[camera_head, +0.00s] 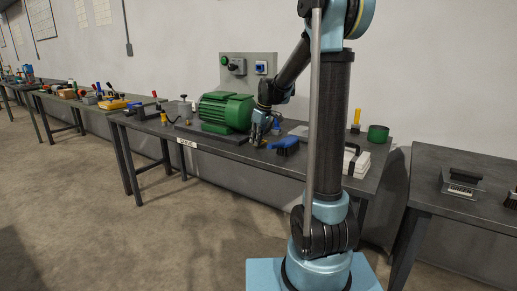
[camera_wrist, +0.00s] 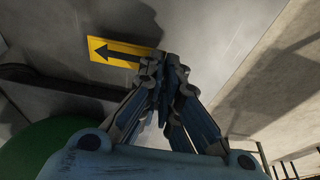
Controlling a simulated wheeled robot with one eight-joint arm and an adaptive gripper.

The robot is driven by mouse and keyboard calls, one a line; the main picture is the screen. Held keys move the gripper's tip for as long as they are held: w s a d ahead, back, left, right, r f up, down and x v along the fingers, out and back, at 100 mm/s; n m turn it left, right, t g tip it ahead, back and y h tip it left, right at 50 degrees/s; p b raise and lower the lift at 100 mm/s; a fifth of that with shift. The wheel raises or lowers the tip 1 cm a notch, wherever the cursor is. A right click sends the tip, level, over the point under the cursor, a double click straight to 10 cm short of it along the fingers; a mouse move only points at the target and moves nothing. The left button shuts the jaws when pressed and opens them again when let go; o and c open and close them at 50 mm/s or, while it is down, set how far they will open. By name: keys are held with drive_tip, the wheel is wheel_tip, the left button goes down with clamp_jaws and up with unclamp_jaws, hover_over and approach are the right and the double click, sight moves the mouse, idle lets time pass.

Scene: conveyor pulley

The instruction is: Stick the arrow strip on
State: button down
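The arrow strip (camera_wrist: 118,52) is a yellow rectangle with a black arrow pointing left in the wrist view. Its right end meets my gripper's fingertips (camera_wrist: 163,66), which are closed together on it. The strip lies over a grey surface; I cannot tell whether it touches it. The green motor (camera_wrist: 45,150) fills the lower left of the wrist view. In the head view, the motor (camera_head: 226,111) stands on a dark base on the workbench (camera_head: 228,150), with my gripper (camera_head: 257,139) low at its right. I cannot make out the strip there.
A blue-handled brush (camera_head: 286,144) lies just right of my gripper. A switch panel (camera_head: 248,66) is behind the motor. A vise-like tool (camera_head: 185,108) is left of it.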

drive_tip(key=shift+r, duration=3.35)
